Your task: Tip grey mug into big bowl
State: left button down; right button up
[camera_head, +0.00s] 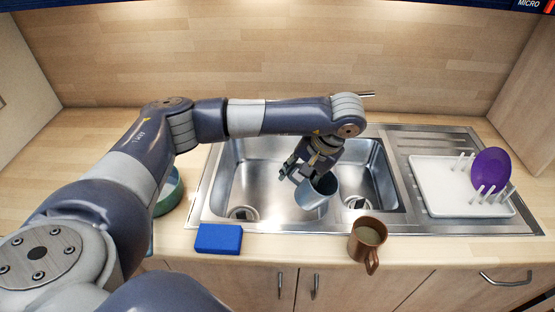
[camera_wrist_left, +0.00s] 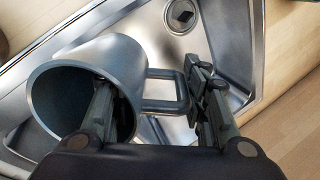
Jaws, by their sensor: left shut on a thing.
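The grey mug (camera_head: 318,194) hangs over the sink, held by my left gripper (camera_head: 309,170). In the left wrist view the mug (camera_wrist_left: 95,65) shows its open mouth and its handle. One finger of the gripper (camera_wrist_left: 155,105) reaches inside the mouth and the other is outside, beside the handle. The mug looks tilted; what it holds cannot be told. A green bowl (camera_head: 169,192) stands on the counter at the left, partly hidden behind my left arm. My right gripper is not in view.
A blue sponge (camera_head: 218,238) and a brown mug (camera_head: 368,238) stand along the front counter edge. A steel sink (camera_head: 250,180) lies below the gripper. A white rack (camera_head: 440,190) with a purple plate (camera_head: 491,167) is at the right. The tap (camera_head: 367,94) is behind my arm.

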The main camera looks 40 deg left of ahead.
pick_arm(q)
jog(key=w+a+h+p, duration=0.1)
jog(key=a+h+p, duration=0.1)
jog(key=a+h, duration=0.2)
jog(key=shift+a+f+n+h, duration=0.3)
jog(key=shift+a+f+h, duration=0.1)
jog(key=shift+a, duration=0.8)
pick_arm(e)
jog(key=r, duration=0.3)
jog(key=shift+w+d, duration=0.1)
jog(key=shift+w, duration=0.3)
